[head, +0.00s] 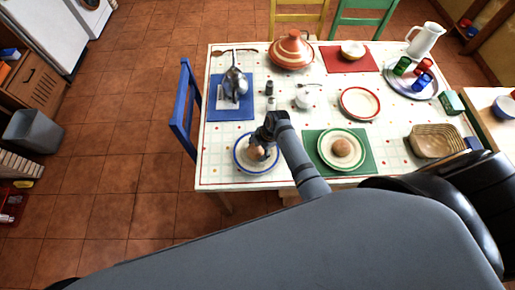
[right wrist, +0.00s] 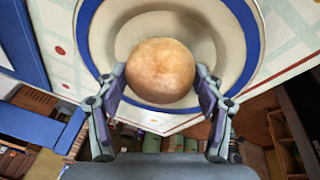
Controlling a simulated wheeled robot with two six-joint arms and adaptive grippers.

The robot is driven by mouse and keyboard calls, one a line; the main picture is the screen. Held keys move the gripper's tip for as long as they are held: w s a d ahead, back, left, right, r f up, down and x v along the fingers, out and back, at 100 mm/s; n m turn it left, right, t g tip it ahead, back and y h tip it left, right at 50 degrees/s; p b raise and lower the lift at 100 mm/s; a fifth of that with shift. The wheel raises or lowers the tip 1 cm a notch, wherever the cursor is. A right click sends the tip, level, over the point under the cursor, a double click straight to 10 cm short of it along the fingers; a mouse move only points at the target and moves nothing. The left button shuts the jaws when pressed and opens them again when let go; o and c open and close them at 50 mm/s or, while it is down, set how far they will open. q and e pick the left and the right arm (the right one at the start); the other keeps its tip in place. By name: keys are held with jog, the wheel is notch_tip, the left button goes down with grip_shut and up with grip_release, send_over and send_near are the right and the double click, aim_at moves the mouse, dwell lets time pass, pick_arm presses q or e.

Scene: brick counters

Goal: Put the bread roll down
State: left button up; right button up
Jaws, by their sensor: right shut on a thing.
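The bread roll (right wrist: 160,70) is round and brown, between the fingers of my right gripper (right wrist: 160,95) in the right wrist view. The gripper is shut on it. The roll is over a blue-rimmed plate (right wrist: 245,30); I cannot tell whether it touches the plate. In the head view my right gripper (head: 263,146) is at that plate (head: 241,165), near the table's front left, and partly hides the roll (head: 256,153). Another roll (head: 341,147) lies on a green-rimmed plate (head: 328,158) on a green mat. My left gripper is not in view.
A wicker basket (head: 428,146) stands at the right of the table (head: 213,138). A tagine (head: 291,50), a kettle (head: 234,85), a red-rimmed plate (head: 359,103) and a tray of cups (head: 398,83) stand farther back. A blue chair (head: 184,108) is at the left edge.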

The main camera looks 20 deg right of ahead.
jog(key=o, duration=1)
jog(key=shift+f, duration=0.1)
jog(key=shift+c, duration=0.2)
jog(key=shift+r, duration=0.2)
jog(key=v, duration=1.2)
